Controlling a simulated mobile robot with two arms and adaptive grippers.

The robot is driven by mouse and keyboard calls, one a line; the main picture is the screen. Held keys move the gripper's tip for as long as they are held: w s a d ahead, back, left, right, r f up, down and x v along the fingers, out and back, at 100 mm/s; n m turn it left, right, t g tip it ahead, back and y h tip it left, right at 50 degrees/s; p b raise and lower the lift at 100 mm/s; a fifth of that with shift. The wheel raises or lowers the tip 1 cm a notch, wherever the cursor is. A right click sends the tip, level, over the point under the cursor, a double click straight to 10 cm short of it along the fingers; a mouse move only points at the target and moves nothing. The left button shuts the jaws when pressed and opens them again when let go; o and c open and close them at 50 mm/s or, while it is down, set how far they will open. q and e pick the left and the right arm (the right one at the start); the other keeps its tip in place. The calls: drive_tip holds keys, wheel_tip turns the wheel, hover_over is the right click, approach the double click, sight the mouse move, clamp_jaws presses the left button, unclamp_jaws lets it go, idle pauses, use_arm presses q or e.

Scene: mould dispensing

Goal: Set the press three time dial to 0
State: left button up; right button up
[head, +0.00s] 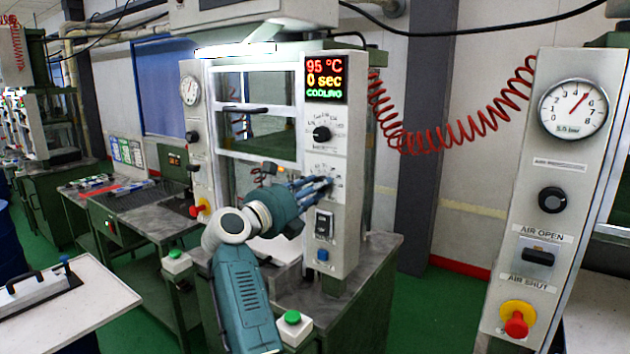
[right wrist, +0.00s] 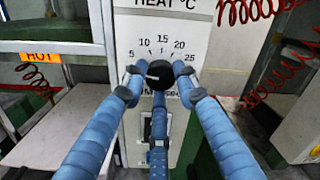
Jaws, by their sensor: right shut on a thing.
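The press (head: 338,235) has a grey control column with a display (head: 326,80) reading 95 °C, 0 sec and COOLING. Its lower dial is a black round knob (right wrist: 160,74), with a printed scale (right wrist: 160,46) from 5 to 25 around its top in the right wrist view. A pale mark shows on the knob's left side; its exact setting is hard to read. My right gripper (head: 326,184) is at this dial, its blue fingers (right wrist: 158,78) shut around the knob from left, right and below. In the head view the fingers mostly hide the knob. My left gripper is out of view.
An upper black dial (head: 321,133) sits above the gripper, and a switch (head: 324,224) sits below it. A green button box (head: 293,320) stands in front. Another panel with a gauge (head: 573,108) is at right. A coiled red hose (head: 440,135) hangs between.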

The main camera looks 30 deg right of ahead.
drive_tip(key=shift+n+p, duration=0.65)
drive_tip(key=shift+n, duration=0.45)
drive_tip(key=o, duration=1.1)
drive_tip(key=shift+o, duration=0.2)
